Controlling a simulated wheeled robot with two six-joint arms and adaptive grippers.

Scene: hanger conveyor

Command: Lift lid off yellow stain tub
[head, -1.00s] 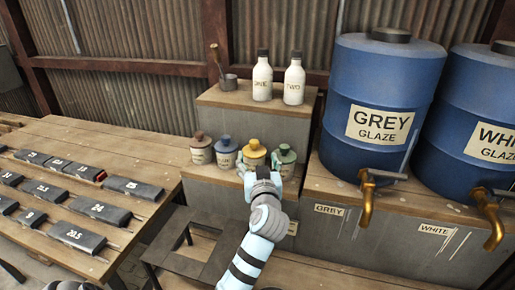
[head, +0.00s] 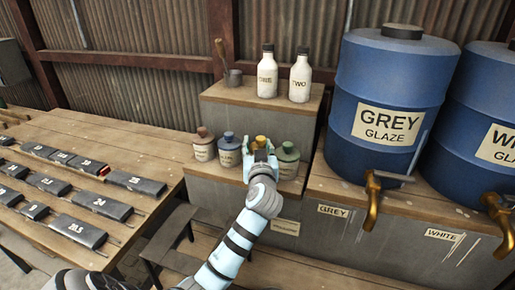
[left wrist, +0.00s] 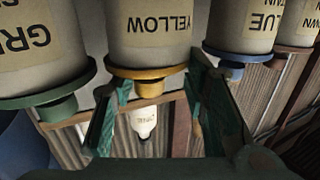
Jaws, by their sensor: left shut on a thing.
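The yellow stain tub (left wrist: 150,28) fills the upper middle of the upside-down left wrist view, with its label readable. Its yellow-orange lid (left wrist: 148,73) is on the tub, and the lid's knob (left wrist: 149,88) lies between the fingers of my left gripper (left wrist: 158,98). In the head view my left gripper (head: 261,150) is shut on the lid, with the yellow knob (head: 260,141) showing between its fingers. The gripper hides most of the tub there. My right gripper is not in view.
A green-lidded tub (head: 287,162) stands close on the right, and blue (head: 228,153) and brown (head: 203,147) tubs on the left. Two white bottles (head: 267,78) stand on the higher step behind. Large blue glaze barrels (head: 385,90) with taps are at right.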

